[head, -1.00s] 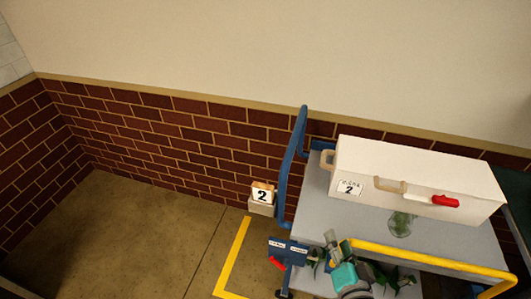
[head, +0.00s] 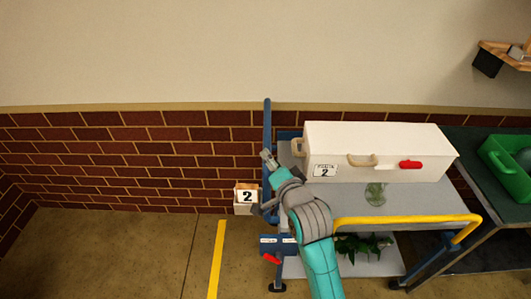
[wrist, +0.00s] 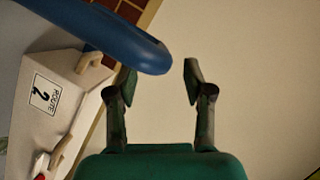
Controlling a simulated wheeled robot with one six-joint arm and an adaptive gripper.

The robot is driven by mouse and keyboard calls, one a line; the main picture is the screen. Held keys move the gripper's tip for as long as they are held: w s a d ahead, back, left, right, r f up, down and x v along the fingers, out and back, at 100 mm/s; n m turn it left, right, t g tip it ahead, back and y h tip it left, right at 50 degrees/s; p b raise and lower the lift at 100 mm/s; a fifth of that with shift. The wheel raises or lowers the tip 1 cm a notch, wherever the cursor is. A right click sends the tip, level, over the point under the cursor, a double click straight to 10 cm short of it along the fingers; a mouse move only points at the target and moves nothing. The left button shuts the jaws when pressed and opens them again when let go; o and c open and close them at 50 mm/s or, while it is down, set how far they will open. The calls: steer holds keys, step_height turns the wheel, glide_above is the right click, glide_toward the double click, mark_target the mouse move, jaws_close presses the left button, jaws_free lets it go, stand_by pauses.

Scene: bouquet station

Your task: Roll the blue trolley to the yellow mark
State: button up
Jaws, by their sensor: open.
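The blue trolley has an upright blue handle (head: 267,122) at its left end, a grey top shelf (head: 425,200) and a lower shelf. The yellow mark (head: 216,260) is a strip on the floor to the left of the trolley, apart from it. My gripper (head: 266,158) is open and empty, close to the handle in the head view. In the wrist view, the blue handle (wrist: 115,35) reaches from the upper left to the gap ahead of my open fingers (wrist: 160,78). I cannot tell whether it touches the left finger.
A white case (head: 385,150) labelled 2 and a glass vase (head: 375,194) stand on the top shelf. A yellow rail (head: 400,221) runs along the front. A number 2 sign (head: 246,195) is by the brick wall. A table with a green crate (head: 505,165) stands right. Floor left is clear.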

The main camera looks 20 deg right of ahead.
steer(key=shift+x, duration=2.6)
jaws_close()
